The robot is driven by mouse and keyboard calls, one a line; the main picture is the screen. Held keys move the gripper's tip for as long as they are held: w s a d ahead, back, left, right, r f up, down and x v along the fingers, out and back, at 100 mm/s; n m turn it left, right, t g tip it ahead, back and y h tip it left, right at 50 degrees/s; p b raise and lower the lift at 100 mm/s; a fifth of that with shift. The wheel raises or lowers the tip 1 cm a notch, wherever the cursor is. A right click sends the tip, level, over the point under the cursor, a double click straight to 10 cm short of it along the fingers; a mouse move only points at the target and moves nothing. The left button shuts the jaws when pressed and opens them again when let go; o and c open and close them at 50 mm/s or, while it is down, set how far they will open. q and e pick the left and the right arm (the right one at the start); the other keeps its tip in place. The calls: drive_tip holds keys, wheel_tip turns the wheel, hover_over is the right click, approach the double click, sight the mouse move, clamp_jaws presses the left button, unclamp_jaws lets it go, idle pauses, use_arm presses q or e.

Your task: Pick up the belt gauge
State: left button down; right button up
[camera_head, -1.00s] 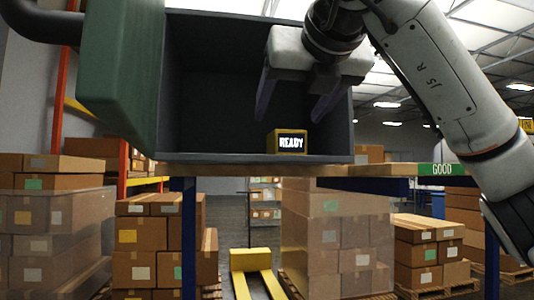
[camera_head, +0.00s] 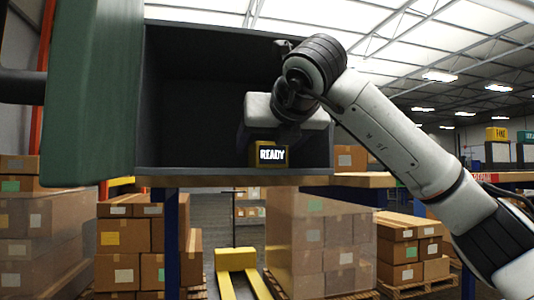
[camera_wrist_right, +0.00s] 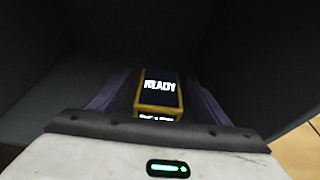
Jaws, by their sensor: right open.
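The belt gauge appears to be the small yellow-edged box (camera_head: 268,155) with a black face reading READY. It stands near the front of the dark cabinet's floor. In the right wrist view the gauge (camera_wrist_right: 160,92) lies between the two purple fingers. My right gripper (camera_head: 281,140) reaches into the cabinet, just behind or above the gauge in the head view; its fingers are partly lost in shadow there. In the wrist view the right gripper (camera_wrist_right: 160,82) is open, with a finger on each side of the gauge. My left gripper is not in view.
The dark cabinet (camera_head: 160,173) stands on a wooden shelf board (camera_head: 362,180), its green door (camera_head: 90,100) swung open at the left. Its side walls bound my right gripper. Stacked cartons (camera_head: 310,225) and a yellow pallet truck (camera_head: 235,260) are below and beyond.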

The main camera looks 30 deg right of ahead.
drive_tip(key=c, duration=1.2)
drive_tip(key=shift+c, duration=0.2)
drive_tip(key=shift+r, duration=0.1)
